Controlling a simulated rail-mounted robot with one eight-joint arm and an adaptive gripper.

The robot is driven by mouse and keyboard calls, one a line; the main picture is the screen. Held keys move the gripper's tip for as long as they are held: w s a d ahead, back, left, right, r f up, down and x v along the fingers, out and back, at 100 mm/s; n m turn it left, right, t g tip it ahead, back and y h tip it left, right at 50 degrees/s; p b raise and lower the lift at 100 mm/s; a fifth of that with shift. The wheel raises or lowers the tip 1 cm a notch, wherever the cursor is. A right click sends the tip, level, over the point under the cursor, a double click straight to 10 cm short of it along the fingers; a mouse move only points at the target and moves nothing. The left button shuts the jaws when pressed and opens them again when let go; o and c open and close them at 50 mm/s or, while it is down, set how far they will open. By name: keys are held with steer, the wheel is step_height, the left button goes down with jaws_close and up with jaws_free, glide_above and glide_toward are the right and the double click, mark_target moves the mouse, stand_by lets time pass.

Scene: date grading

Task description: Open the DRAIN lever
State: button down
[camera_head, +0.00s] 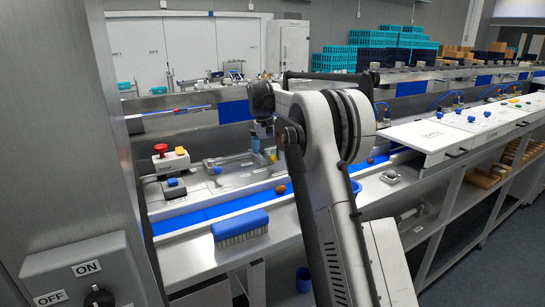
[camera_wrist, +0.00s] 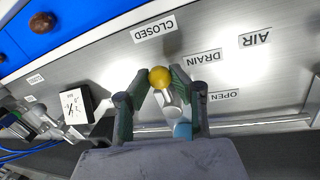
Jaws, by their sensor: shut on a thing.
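In the wrist view, the lever's yellow ball knob (camera_wrist: 160,76) sits between the fingertips of my gripper (camera_wrist: 159,84), which is shut on it. A pale metal stem (camera_wrist: 171,104) runs from the knob down and right, toward a light blue part (camera_wrist: 183,130) between the fingers. The DRAIN label (camera_wrist: 202,58) is right of the knob, the CLOSED label (camera_wrist: 154,29) above it and the OPEN label (camera_wrist: 224,96) to its right; all read upside down. In the head view my arm hides most of the gripper and the lever.
An AIR label (camera_wrist: 256,37) is at the upper right of the metal panel. A black and white block (camera_wrist: 76,104) is left of my gripper. In the head view, a blue brush (camera_head: 240,230) lies on the front ledge and a red stop button (camera_head: 160,149) stands left.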

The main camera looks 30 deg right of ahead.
steer(key=shift+d+n, duration=0.1)
steer(key=shift+n, duration=0.2)
steer(key=n+b, duration=0.1)
steer(key=d+n+b, duration=0.1)
steer(key=n, duration=0.1)
steer(key=shift+w+d+n+t, duration=0.15)
steer(key=shift+d+n+t, duration=0.15)
steer(key=shift+t, duration=0.1)
steer(key=n, duration=0.1)
steer(key=d+n, duration=0.1)
steer(key=n, duration=0.1)
steer(key=w+n+b, duration=0.1)
steer(key=shift+d+n+t, duration=0.3)
steer(key=shift+d+t, duration=0.1)
steer(key=n, duration=0.1)
steer(key=w+n, duration=0.1)
steer(key=n, duration=0.1)
steer(key=w+d+n+y, duration=0.1)
steer(key=n, duration=0.1)
steer(key=shift+d+t, duration=0.1)
steer(key=shift+t, duration=0.3)
steer(key=shift+w+d+n+y, duration=0.15)
steer(key=shift+w+n, duration=0.3)
steer(key=shift+n, duration=0.6)
steer(key=shift+w+a+n+y, duration=0.1)
steer(key=shift+w+n+y, duration=0.25)
steer(key=shift+n, duration=0.7)
steer(key=shift+w, duration=0.1)
steer(key=c, duration=1.5)
jaws_free()
